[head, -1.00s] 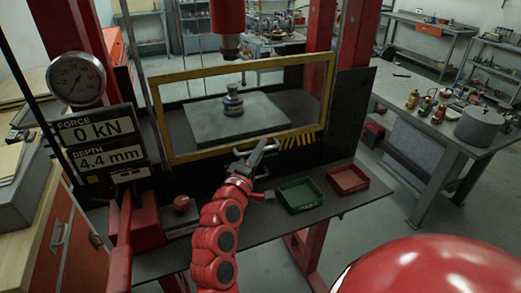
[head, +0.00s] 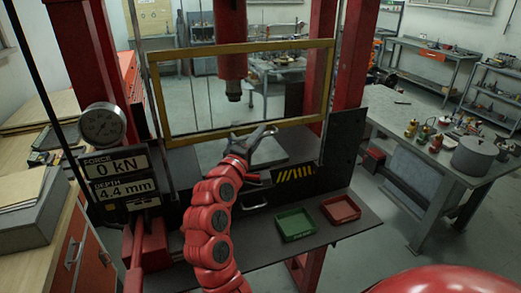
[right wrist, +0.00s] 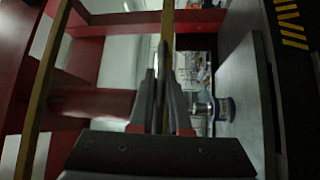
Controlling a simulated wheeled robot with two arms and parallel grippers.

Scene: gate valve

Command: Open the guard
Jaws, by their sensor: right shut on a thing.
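The guard (head: 238,49), a clear panel in a yellow frame, stands raised in front of the red press, with a gap below its lower bar. The small metal valve (right wrist: 222,109) stands beside the fingers there, on the grey plate (right wrist: 246,85). In the head view my gripper and arm hide the valve. My left gripper is not in view.
The press ram (head: 232,60) hangs behind the guard. A green tray (head: 294,224) and a red tray (head: 341,209) sit on the front shelf. A gauge (head: 102,124) and a force display (head: 117,177) stand left. A bench (head: 408,155) is at right.

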